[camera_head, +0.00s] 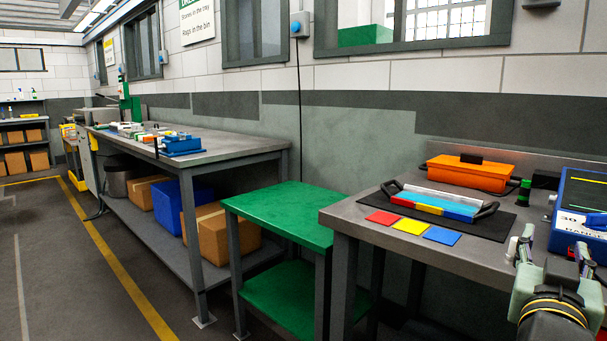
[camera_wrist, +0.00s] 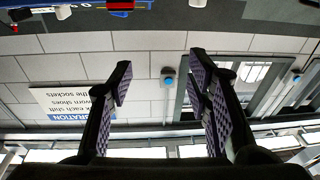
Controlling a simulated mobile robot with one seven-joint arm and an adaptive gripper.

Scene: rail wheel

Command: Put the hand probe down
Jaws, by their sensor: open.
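My gripper (camera_head: 552,247) is at the lower right of the head view, in front of the right bench. In the wrist view, my gripper (camera_wrist: 160,66) has its two dark, ribbed fingers wide apart with nothing between them. I cannot pick out the hand probe for certain in either view. A small black and green item (camera_head: 524,192) stands on the right bench behind the black mat, too small to identify. A blue instrument (camera_head: 583,215) with a dark screen stands at the right edge, partly hidden by my gripper.
The right bench (camera_head: 345,213) carries a black mat (camera_head: 490,225), a multicoloured block with black handles (camera_head: 435,203), red, yellow and blue squares, and an orange case (camera_head: 468,176). The green table (camera_head: 285,213) is bare on top. A longer bench (camera_head: 225,155) stands left.

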